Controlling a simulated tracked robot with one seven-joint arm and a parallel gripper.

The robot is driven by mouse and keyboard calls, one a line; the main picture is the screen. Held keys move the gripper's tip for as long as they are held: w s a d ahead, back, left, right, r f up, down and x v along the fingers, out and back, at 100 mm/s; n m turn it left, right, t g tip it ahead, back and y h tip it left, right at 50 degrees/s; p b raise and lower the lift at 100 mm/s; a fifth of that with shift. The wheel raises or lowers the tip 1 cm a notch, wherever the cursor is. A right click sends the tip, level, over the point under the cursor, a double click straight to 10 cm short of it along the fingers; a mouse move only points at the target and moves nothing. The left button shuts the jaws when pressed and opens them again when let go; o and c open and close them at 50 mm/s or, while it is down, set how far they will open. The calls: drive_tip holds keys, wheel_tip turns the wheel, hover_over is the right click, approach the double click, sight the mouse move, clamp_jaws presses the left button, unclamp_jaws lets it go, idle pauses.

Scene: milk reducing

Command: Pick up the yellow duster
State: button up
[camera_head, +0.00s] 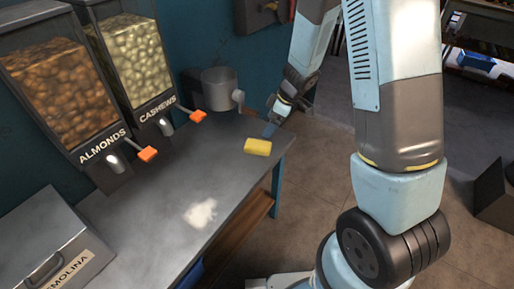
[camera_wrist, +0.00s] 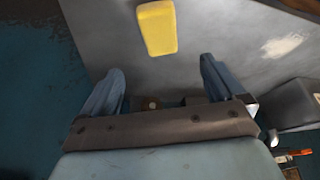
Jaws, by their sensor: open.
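The yellow duster (camera_head: 257,146) is a small yellow block lying near the right end of the grey table. In the wrist view the duster (camera_wrist: 157,28) lies beyond my fingers, near the top of the picture and roughly in line with the gap between them. My gripper (camera_wrist: 164,78) is open, with its two blue fingers spread and nothing between them. In the head view my gripper (camera_head: 270,128) is at the table's far right end, just behind the duster. Whether a finger touches the duster cannot be told there.
The grey table (camera_head: 160,230) has a white powder patch (camera_head: 201,213) on it. An almonds dispenser (camera_head: 62,90) and a cashews dispenser (camera_head: 133,55) stand at the back left, with a grey metal pot (camera_head: 217,90) beside them. A semolina box (camera_head: 45,250) is at the front left.

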sight(257, 144)
drive_tip(key=shift+x, duration=6.3)
drive_tip(key=shift+d+f, duration=0.1)
drive_tip(key=shift+f, duration=0.15)
drive_tip(key=shift+c, duration=0.2)
drive_tip(key=c, duration=1.1)
drive_tip(key=shift+r, duration=0.3)
drive_tip(key=s+d+r, duration=0.1)
drive_tip(key=d+r, duration=0.1)
drive_tip(key=d, duration=0.2)
drive_tip(key=s+d+r, duration=0.1)
drive_tip(key=d+r, duration=0.2)
drive_tip(key=d, duration=0.2)
drive_tip(key=s+d+r, duration=0.1)
drive_tip(key=d+r, duration=0.2)
drive_tip(key=d, duration=0.1)
drive_tip(key=shift+s+d, duration=0.2)
drive_tip(key=shift+s, duration=0.15)
